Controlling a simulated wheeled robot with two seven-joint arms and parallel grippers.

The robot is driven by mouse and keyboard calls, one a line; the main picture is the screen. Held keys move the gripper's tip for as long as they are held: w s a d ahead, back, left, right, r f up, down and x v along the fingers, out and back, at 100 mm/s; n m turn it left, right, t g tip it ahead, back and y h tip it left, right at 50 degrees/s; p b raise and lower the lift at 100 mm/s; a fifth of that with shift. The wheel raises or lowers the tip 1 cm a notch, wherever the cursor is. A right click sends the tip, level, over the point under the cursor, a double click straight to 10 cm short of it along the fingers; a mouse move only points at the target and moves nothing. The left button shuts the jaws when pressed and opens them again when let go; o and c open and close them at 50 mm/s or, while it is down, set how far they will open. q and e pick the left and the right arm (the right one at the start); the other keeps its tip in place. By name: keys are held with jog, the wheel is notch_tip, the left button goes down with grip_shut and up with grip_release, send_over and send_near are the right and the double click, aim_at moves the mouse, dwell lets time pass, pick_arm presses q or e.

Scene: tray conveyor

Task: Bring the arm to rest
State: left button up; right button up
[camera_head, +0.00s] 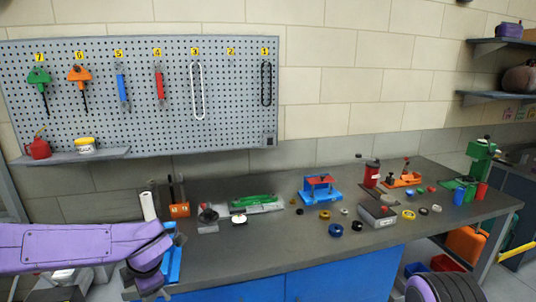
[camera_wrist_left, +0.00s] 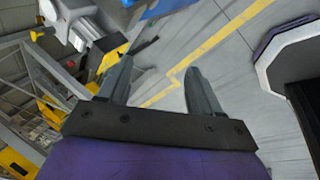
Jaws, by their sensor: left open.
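My left arm comes in from the left in the head view as a purple link, bending down at a dark joint beside the workbench's front left corner. Its fingers cannot be made out there. In the left wrist view my left gripper (camera_wrist_left: 158,68) has its two grey fingers apart with nothing between them. Grey floor with a yellow line lies beyond the fingers. My right gripper is not in view.
The dark workbench (camera_head: 290,248) holds a blue vise (camera_head: 320,189), a green-topped tool (camera_head: 254,202), a grey box (camera_head: 378,214) and several rings. A pegboard (camera_head: 215,85) with tools hangs behind. A yellow-and-grey frame (camera_wrist_left: 40,75) stands left in the left wrist view.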

pick_arm(q)
jog(key=s+f+m+t+b, duration=0.1)
jog(key=s+f+m, duration=0.25)
jog(key=f, duration=0.35)
jog(key=s+f+m+t+y+b, duration=0.1)
jog(key=s+f+m+t, duration=0.15)
jog(key=f+m, duration=0.4)
jog(key=s+f+m+t+b, duration=0.1)
jog(key=s+f+m, duration=0.15)
jog(key=f, duration=0.65)
jog(key=s+f+m+g+h+b, duration=0.1)
jog(key=s+f+m+g, duration=0.1)
jog(key=s+f, duration=0.4)
jog(key=s+f+m+g+b, duration=0.1)
jog(key=s+f+m, duration=0.4)
jog(key=s, duration=1.1)
jog(key=shift+s+a+f+g+h, duration=0.2)
jog(key=shift+a+f+g+h, duration=0.25)
jog(key=shift+f+g, duration=0.3)
jog(key=shift+f+m, duration=0.1)
jog(key=shift+m, duration=0.15)
